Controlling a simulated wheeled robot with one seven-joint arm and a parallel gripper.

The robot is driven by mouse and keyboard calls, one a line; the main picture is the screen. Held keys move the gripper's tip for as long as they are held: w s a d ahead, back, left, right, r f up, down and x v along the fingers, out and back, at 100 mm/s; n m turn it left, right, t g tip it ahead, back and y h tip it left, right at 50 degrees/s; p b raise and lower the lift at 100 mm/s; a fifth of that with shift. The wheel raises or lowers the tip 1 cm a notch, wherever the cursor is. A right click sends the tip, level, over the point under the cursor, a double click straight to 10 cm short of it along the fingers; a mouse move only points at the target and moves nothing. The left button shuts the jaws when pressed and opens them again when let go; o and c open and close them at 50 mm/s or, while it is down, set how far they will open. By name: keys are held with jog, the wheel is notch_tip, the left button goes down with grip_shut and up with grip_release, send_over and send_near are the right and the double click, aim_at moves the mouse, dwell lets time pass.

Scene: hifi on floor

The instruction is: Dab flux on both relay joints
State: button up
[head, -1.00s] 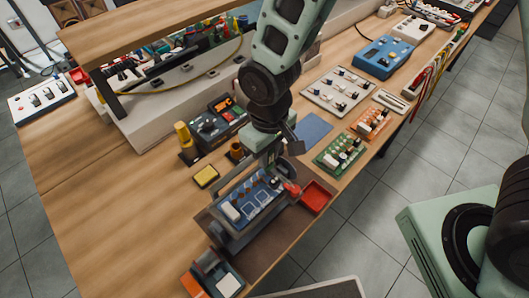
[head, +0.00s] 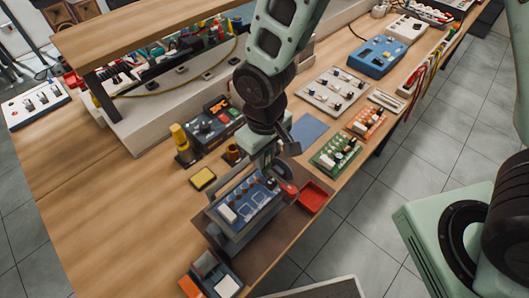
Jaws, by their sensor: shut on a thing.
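A blue board (head: 262,194) with white and brown parts sits in a dark grey holder (head: 236,246) near the front edge of the bench. The relay joints are too small to make out. My gripper (head: 270,168) points down over the far right end of the board. It is shut on a slim thing, mostly hidden by the fingers and too small to identify. A red rounded piece (head: 288,189) shows just right of the fingers; I cannot tell whether it belongs to the held thing. I cannot tell whether the held thing touches the board.
A red tray (head: 313,197) stands right of the holder. A yellow pad (head: 203,179), a soldering station (head: 212,127) and a yellow-topped stand (head: 182,145) are behind it. Green (head: 335,154) and orange (head: 366,121) boards lie farther right.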

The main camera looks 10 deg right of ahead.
jog(key=shift+f+b, duration=0.3)
jog(key=shift+f, duration=0.2)
dwell(1.4)
jog(key=shift+r, duration=0.1)
notch_tip(320, 180, up, 4)
jog(key=p, duration=0.3)
jog(key=shift+r+p, duration=0.25)
jog(key=shift+p, duration=0.15)
jog(key=shift+f, duration=0.1)
